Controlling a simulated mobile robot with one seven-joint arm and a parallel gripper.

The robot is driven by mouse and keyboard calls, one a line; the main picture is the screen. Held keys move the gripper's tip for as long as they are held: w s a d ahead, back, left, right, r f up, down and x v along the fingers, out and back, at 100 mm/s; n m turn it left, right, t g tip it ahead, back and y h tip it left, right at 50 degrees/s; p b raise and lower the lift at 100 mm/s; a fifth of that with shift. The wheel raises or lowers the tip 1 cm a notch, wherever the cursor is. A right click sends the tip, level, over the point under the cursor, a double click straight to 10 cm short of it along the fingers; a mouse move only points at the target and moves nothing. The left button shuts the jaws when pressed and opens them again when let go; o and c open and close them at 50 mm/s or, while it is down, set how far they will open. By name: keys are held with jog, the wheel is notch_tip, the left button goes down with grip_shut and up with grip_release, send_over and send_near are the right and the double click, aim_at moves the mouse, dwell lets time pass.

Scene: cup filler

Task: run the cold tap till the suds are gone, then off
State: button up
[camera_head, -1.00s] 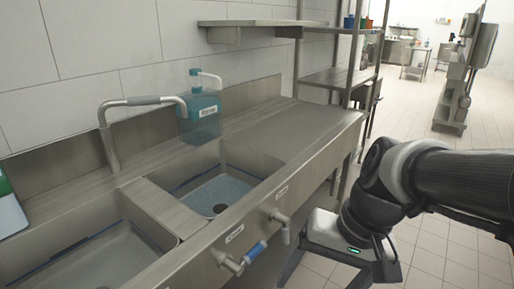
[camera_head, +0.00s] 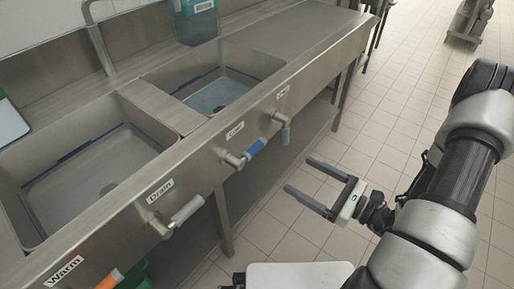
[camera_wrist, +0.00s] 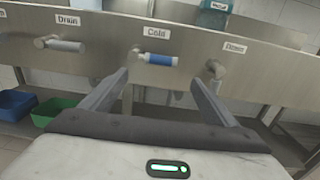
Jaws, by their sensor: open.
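The cold tap's blue handle (camera_head: 256,148) sticks out from the sink's front panel under a "Cold" label; it lies sideways in the wrist view (camera_wrist: 161,60). My gripper (camera_head: 299,175) is open and empty, in front of the panel and apart from the handle. Its fingers (camera_wrist: 159,80) point at the panel, with the blue handle beyond the gap between them. The left basin (camera_head: 30,205) has a greyish floor, the right basin (camera_head: 262,62) a pale bluish one; I cannot tell suds in either. The spout (camera_head: 100,42) is cut off at the top; no stream shows.
A grey drain handle (camera_head: 187,209) is left of the cold one, another grey handle (camera_head: 285,134) right of it. An orange handle (camera_head: 110,280) is by "Warm". Blue (camera_wrist: 14,104) and green (camera_wrist: 55,110) bins are below. Open tiled floor lies right of the sink.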

aim_at(258, 151)
jog(key=b+x, duration=0.2)
jog(key=x, duration=1.5)
jog(key=shift+w+f, duration=0.15)
jog(key=shift+w, duration=0.15)
jog(key=shift+c, duration=0.2)
jog(key=c, duration=1.5)
